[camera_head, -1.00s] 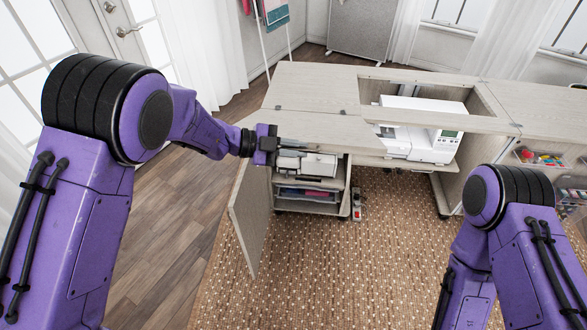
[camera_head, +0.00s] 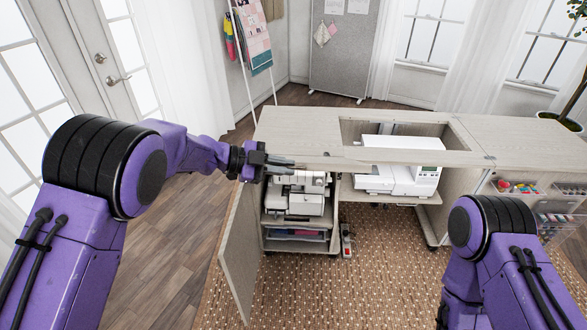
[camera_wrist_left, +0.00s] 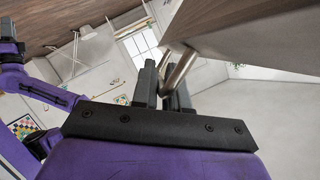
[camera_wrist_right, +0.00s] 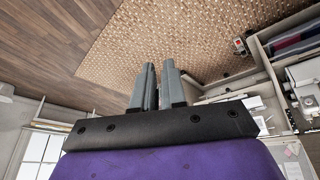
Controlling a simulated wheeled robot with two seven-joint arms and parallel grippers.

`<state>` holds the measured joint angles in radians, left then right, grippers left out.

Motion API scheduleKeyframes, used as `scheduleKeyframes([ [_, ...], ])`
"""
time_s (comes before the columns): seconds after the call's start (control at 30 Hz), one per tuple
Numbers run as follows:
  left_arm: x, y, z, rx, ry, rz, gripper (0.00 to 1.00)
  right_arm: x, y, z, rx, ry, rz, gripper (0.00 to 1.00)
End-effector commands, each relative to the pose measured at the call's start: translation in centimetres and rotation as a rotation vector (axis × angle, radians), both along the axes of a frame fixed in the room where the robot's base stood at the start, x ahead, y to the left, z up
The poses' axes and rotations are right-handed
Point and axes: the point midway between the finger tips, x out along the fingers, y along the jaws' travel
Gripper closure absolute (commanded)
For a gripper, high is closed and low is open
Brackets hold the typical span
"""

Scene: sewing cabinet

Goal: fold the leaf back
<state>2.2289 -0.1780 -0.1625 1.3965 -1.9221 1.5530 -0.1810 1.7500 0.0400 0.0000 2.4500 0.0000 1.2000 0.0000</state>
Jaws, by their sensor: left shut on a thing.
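The sewing cabinet (camera_head: 295,128) has a pale wood top with an opening at its middle. In the left wrist view a wooden panel (camera_wrist_left: 250,35) with a metal bar handle (camera_wrist_left: 180,68) fills the upper right; I cannot tell for sure that it is the leaf. My left gripper (camera_head: 281,162) is at the left front edge of the cabinet top. Its fingers (camera_wrist_left: 164,82) are shut on the handle. My right gripper (camera_wrist_right: 158,75) is empty above the floor, with a narrow gap between its fingers. It is hidden in the head view.
A cabinet door (camera_head: 239,250) stands open at the front left. A white sewing machine (camera_head: 397,178) sits in the opening, and another machine (camera_head: 297,195) stands on a shelf below the top. Storage bins (camera_head: 520,188) are at the right. The rug (camera_head: 350,290) in front is mostly clear.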

Motion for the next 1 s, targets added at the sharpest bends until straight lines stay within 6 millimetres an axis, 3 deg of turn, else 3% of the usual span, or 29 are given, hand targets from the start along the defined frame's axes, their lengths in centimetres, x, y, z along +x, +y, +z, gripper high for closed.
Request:
scheduleKeyframes([
  [0.07, 0.1, 0.1, 0.1, -0.001, -0.003, 0.002, 1.0, 0.1, 0.0, 0.1, 0.0, -0.002, 0.0, 1.0],
  [0.17, 0.1, 0.1, 0.1, 0.0, -0.003, 0.002, 1.0, 2.5, 0.8, 0.7, 0.008, -0.055, 0.032, 1.0],
  [0.27, 0.1, 0.1, 0.1, 0.0, -0.004, 0.002, 1.0, 8.5, 4.1, 1.8, 0.069, -0.217, 0.102, 1.0],
  [0.4, 0.1, 0.0, 0.1, -0.001, -0.004, 0.001, 1.0, 18.9, 10.8, 7.1, 0.411, -0.68, -0.128, 1.0],
  [0.53, 0.1, 0.0, 0.1, -0.001, -0.004, 0.001, 1.0, 24.1, 15.4, 12.6, 0.877, -0.958, -0.421, 1.0],
  [0.7, 0.1, 0.1, 0.1, -0.001, -0.004, 0.002, 1.0, 27.3, 18.9, 18.8, 1.571, -1.067, -0.82, 1.0],
  [0.8, 0.1, 0.1, 0.1, -0.002, -0.003, 0.002, 1.0, 27.9, 19.3, 21.0, 1.939, -1.015, -1.043, 1.0],
  [0.9, 0.1, 0.1, 0.1, -0.001, -0.003, 0.003, 1.0, 28.2, 18.7, 22.2, 2.209, -0.937, -1.216, 1.0],
  [1.0, 0.1, 0.1, 0.1, -0.001, -0.003, 0.003, 1.0, 28.1, 18.1, 22.8, 2.368, -0.867, -1.327, 1.0],
])
